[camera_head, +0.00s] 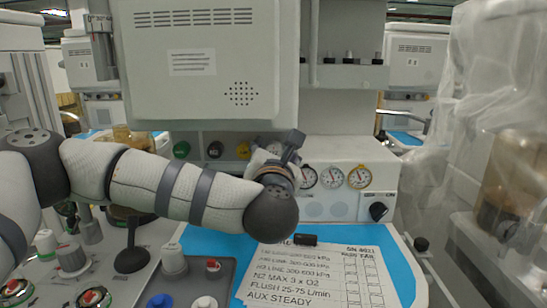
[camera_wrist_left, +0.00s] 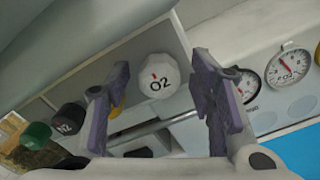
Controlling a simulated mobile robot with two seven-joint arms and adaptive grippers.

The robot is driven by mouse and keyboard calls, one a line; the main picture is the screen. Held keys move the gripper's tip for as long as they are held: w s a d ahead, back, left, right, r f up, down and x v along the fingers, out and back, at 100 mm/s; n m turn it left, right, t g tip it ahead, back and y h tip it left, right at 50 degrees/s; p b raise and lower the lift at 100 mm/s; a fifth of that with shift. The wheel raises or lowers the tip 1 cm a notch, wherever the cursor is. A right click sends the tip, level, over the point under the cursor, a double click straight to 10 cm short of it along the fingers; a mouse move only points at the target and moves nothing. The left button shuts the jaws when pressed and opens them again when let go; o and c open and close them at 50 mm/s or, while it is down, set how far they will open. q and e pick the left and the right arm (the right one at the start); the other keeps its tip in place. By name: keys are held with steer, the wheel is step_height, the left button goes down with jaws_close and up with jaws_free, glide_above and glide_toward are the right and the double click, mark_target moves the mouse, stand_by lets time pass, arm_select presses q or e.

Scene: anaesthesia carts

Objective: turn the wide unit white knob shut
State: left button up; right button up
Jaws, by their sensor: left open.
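The white knob (camera_wrist_left: 159,80), marked O2 with a small red line, shows in the left wrist view on the panel of the wide unit. My left gripper (camera_wrist_left: 163,100) is open, with one purple finger to each side of the knob in that view. I cannot tell whether the fingers reach around the knob or stay in front of it; no contact is visible. In the head view my left gripper (camera_head: 289,149) is in front of the panel, and it and my arm hide the knob's place. My right gripper is not in view.
Green (camera_head: 181,149), black (camera_head: 214,149) and yellow (camera_head: 243,150) knobs sit left of the gripper. Gauges (camera_head: 333,177) and a black dial (camera_head: 378,211) are to its right. A blue worktop (camera_head: 215,246) with a written sheet (camera_head: 315,275) lies below. A plastic-draped unit (camera_head: 480,120) stands right.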

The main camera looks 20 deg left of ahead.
arm_select(q)
steer(key=v, duration=1.1)
